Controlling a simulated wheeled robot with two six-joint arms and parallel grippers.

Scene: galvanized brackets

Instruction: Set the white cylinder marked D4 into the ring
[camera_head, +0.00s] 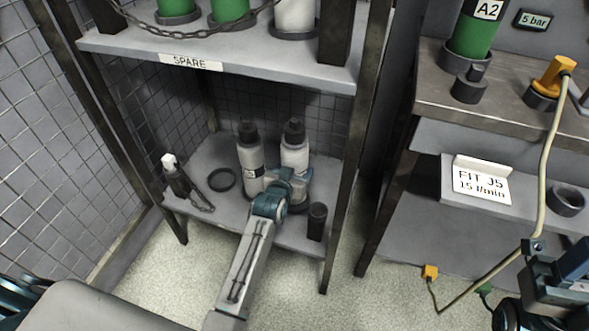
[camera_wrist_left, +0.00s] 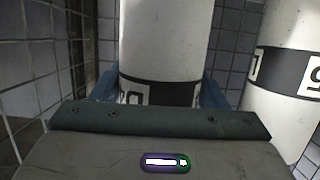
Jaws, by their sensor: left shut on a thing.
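Two white cylinders with black caps stand side by side on the lower shelf in the head view. My left gripper (camera_head: 284,184) is at them and hides part of the right one. In the left wrist view a white cylinder (camera_wrist_left: 165,40) with a dark band is between my fingers, which are shut on it. An empty dark ring (camera_head: 222,180) lies on the shelf, left of the cylinders.
A short dark cylinder (camera_head: 317,222) stands at the front right. The SPARE shelf (camera_head: 240,72) is above, with posts and mesh around. My right arm shows partly at the lower right.

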